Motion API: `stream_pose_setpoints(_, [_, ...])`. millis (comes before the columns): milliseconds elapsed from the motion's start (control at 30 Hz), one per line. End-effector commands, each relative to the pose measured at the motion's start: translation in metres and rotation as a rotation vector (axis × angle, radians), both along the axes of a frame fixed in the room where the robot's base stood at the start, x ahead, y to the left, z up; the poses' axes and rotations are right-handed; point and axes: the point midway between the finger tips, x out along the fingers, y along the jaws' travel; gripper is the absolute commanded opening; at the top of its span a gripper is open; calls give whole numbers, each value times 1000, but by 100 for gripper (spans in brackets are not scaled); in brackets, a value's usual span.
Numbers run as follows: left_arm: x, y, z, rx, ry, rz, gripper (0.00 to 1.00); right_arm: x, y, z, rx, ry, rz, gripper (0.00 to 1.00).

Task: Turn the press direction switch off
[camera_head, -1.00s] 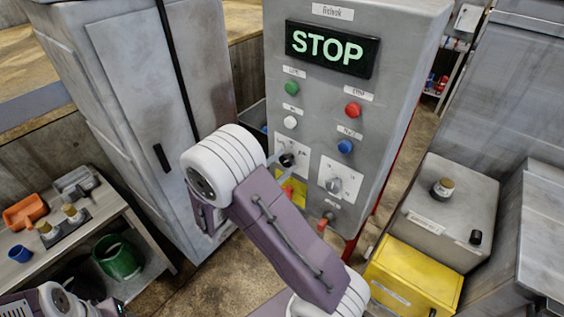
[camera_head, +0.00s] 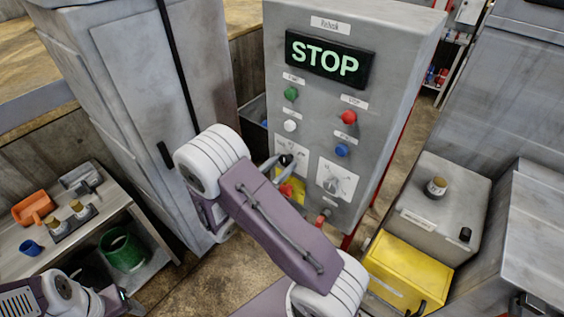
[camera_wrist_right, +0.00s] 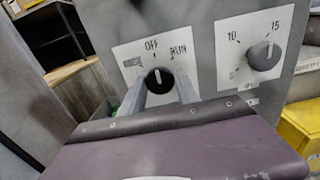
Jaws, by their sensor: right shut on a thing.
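The press direction switch is a black round knob with a white pointer on a white plate of the grey control panel, in the right wrist view (camera_wrist_right: 158,78). The plate reads OFF at the top and RUN at the right; the left label is blurred. The pointer stands about upright, towards OFF. My right gripper (camera_wrist_right: 161,88) has one finger on each side of the knob and is shut on it. In the head view the knob (camera_head: 286,160) shows at the fingertips, partly hidden by my right arm.
A lit STOP display (camera_head: 328,57) is above green, white, red and blue buttons. A numbered dial (camera_wrist_right: 262,56) sits right of the switch. A yellow box (camera_head: 408,275) stands at the right, a shelf with tools at the left, a grey cabinet (camera_head: 130,90) beside the panel.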

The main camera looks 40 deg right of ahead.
Motion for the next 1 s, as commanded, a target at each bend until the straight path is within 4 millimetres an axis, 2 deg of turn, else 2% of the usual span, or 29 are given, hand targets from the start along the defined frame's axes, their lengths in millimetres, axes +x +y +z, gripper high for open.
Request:
stream_pose_setpoints(533, [0, 0, 2, 0, 0, 0, 59, 0, 0, 0, -8, 25, 0, 0])
stream_pose_setpoints(567, [0, 0, 2, 0, 0, 0, 59, 0, 0, 0, -8, 25, 0, 41])
stream_pose_setpoints(633, [0, 0, 2, 0, 0, 0, 59, 0, 0, 0, -8, 24, 0, 59])
stream_pose_setpoints(1000, [0, 0, -2, 0, 0, 0, 59, -1, 5, -1, -8, 23, 2, 59])
